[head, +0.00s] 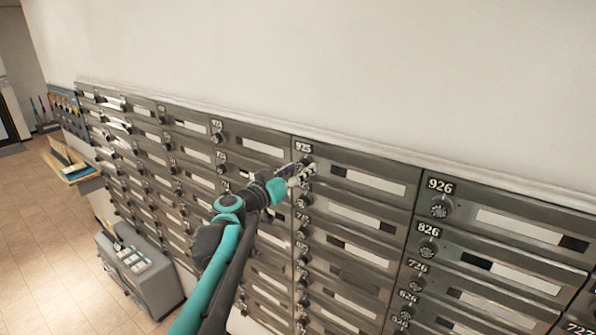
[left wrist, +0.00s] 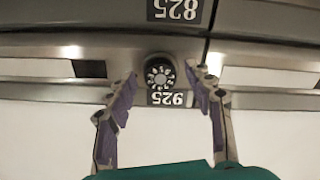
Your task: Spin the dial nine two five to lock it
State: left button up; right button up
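The round dark dial of mailbox 925 (left wrist: 160,74) sits in the middle of the left wrist view, with its "925" label (left wrist: 171,99) upside down. My left gripper (head: 301,173) reaches the top-row door in the head view, just under the "925" label (head: 303,147), and partly hides the dial there. In the left wrist view the two purple-padded fingers are spread, one on each side of the dial, with gaps between them and it. The gripper holds nothing. My right gripper is not in view.
Rows of grey mailboxes line the wall, with the 926 dial (head: 440,206) to the right and the 825 label (left wrist: 175,10) in the wrist view. A grey cabinet (head: 142,271) and a wooden shelf (head: 75,165) stand at the left. Tiled floor there is open.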

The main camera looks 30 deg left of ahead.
pick_arm(q)
jog(key=s+a, duration=0.1)
jog(key=s, duration=1.1)
jog(key=s+d+f+m+g+h+b, duration=0.1)
jog(key=s+d+f+g+b, duration=0.3)
jog(key=d+f, duration=0.65)
jog(key=w+d+f+m+g+h+b, duration=0.1)
jog(key=d+f+g+h+b, duration=0.1)
jog(key=d+f+b, duration=0.8)
jog(key=s+d+f+g+y+b, duration=0.1)
jog(key=s+f+b, duration=0.4)
jog(key=f, duration=1)
jog(key=s+d+f+g+y+b, duration=0.1)
jog(key=s+f+g+y+b, duration=0.2)
jog(key=f, duration=1.1)
jog(key=s+b, duration=0.2)
jog(key=s, duration=0.2)
jog(key=shift+s+f+g+y, duration=0.25)
jog(key=shift+f+g+y, duration=0.05)
jog(key=shift+f+g, duration=0.1)
